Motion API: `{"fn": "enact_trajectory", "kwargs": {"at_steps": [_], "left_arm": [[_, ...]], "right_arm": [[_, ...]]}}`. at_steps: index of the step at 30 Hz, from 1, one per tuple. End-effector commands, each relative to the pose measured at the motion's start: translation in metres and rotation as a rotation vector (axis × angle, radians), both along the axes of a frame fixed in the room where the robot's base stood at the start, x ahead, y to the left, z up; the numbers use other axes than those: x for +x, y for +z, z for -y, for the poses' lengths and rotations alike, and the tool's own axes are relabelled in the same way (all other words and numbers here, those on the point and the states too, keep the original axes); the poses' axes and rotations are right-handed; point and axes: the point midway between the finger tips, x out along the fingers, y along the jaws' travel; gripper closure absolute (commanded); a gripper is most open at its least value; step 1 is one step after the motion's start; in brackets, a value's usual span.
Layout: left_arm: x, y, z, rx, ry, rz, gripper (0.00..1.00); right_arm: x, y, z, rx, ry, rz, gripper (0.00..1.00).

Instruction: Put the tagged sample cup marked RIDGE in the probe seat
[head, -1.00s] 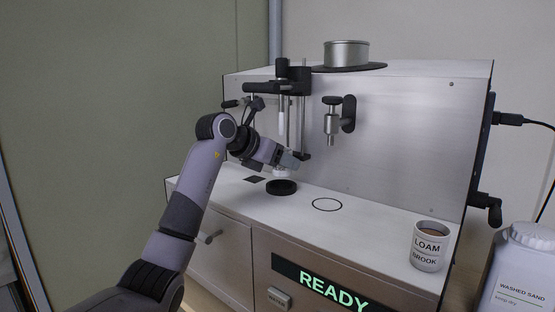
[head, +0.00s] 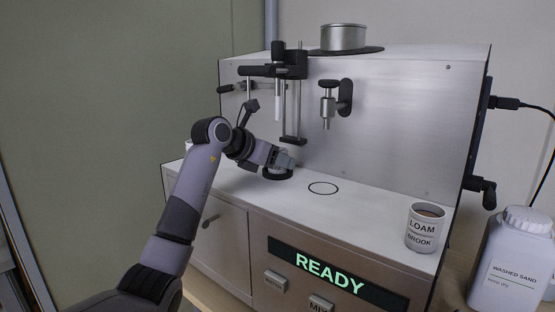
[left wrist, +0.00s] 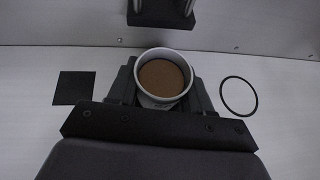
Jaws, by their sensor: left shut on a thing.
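The probe (head: 278,105) hangs above. My right gripper is not in view.
A cup marked LOAM BROOK (head: 421,230) stands at the counter's right end. A thin black ring outline (head: 323,188) lies right of the seat. A dark square (left wrist: 74,88) lies on the other side. A tap-like fitting (head: 330,105) sticks out of the steel panel.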

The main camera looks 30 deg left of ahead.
Motion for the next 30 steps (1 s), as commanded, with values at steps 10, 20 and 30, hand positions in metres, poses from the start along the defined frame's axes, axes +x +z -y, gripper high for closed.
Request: {"fn": "enact_trajectory", "kwargs": {"at_steps": [10, 20, 30], "left_arm": [[0.0, -0.016, 0.003, 0.003, -0.01, -0.035, 0.25], [0.001, -0.014, 0.006, -0.001, -0.016, -0.034, 0.25], [-0.035, 0.018, -0.007, 0.006, -0.005, -0.023, 0.25]], "right_arm": [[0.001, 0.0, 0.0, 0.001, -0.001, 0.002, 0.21], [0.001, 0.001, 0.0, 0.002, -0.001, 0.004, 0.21], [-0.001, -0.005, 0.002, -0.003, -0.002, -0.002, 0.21]]}}
